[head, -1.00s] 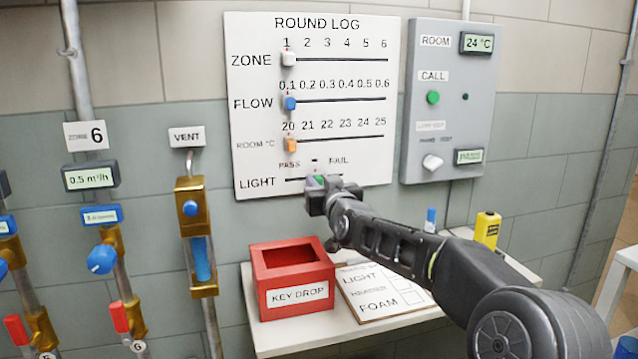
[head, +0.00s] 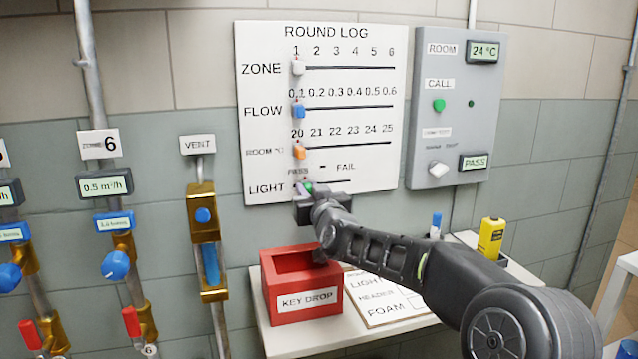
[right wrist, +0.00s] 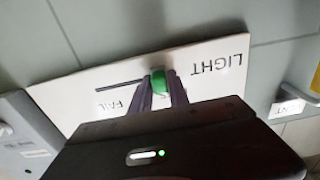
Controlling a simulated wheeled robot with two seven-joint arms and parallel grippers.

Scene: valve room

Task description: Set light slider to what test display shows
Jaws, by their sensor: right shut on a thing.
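The ROUND LOG board (head: 345,75) hangs on the wall, with its LIGHT row lowest, marked PASS on the left and FAIL on the right. The green light slider (head: 308,188) sits near the PASS end, partly hidden by my right gripper (head: 309,190). In the right wrist view the green slider (right wrist: 159,82) is between both fingers, and my right gripper (right wrist: 161,88) is shut on it. The test display (head: 475,161) on the grey panel reads PASS. My left gripper is not in view.
The zone (head: 298,68), flow (head: 298,110) and room (head: 299,151) sliders sit at the left ends of their rows. A red KEY DROP box (head: 305,304) and a checklist board (head: 375,309) are on the shelf below my right arm. A yellow bottle (head: 491,240) stands at right.

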